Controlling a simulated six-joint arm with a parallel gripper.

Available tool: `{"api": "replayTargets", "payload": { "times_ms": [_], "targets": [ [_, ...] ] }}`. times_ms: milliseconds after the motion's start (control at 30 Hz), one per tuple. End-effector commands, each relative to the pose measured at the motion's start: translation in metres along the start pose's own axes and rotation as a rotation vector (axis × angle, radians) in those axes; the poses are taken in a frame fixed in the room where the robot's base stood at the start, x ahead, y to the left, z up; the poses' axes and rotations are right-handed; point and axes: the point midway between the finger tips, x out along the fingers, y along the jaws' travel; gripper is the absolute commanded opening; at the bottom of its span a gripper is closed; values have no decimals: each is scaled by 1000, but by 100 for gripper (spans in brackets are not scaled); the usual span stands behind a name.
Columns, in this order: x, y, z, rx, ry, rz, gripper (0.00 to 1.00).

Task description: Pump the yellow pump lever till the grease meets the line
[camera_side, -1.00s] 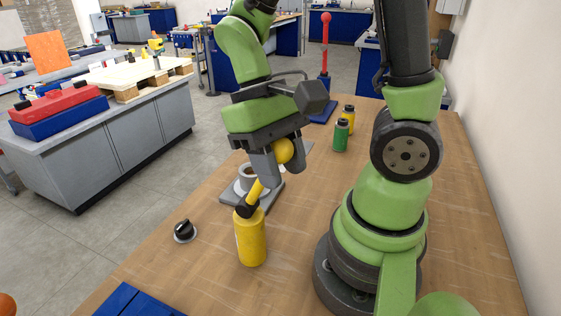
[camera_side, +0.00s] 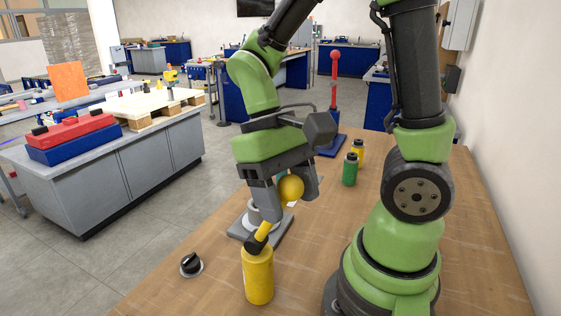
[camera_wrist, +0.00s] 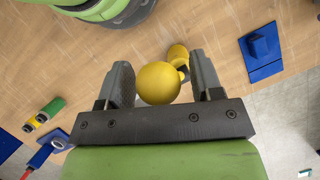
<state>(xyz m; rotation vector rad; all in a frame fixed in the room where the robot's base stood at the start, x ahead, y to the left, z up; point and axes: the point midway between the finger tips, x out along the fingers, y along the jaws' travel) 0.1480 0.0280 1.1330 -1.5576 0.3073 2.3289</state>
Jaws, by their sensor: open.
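The yellow pump (camera_side: 258,278) stands upright on the wooden bench. Its yellow lever tilts up and to the right from a black pivot (camera_side: 260,236) and ends in a round yellow knob (camera_side: 291,187). My gripper (camera_side: 289,196) is open with its fingers on either side of the knob. In the wrist view the knob (camera_wrist: 158,83) sits between the open fingers of my gripper (camera_wrist: 161,66), with a gap on both sides. Part of the pump (camera_wrist: 179,55) shows behind the knob. I cannot make out the grease or the line in either view.
A grey base plate (camera_side: 276,240) with a pale round part lies behind the pump. A black dial (camera_side: 191,264) sits at the left. Green (camera_side: 350,170) and yellow (camera_side: 358,150) bottles and a red-topped post (camera_side: 335,85) stand farther back. Bare bench lies between.

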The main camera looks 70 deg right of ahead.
Motion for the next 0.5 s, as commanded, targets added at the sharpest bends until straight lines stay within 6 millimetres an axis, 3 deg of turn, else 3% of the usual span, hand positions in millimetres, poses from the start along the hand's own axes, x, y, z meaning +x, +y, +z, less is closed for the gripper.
{"api": "replayTargets", "payload": {
  "times_ms": [500],
  "targets": [
    [-79, 0, -1, 2, 4, 0, 60]
  ]
}}
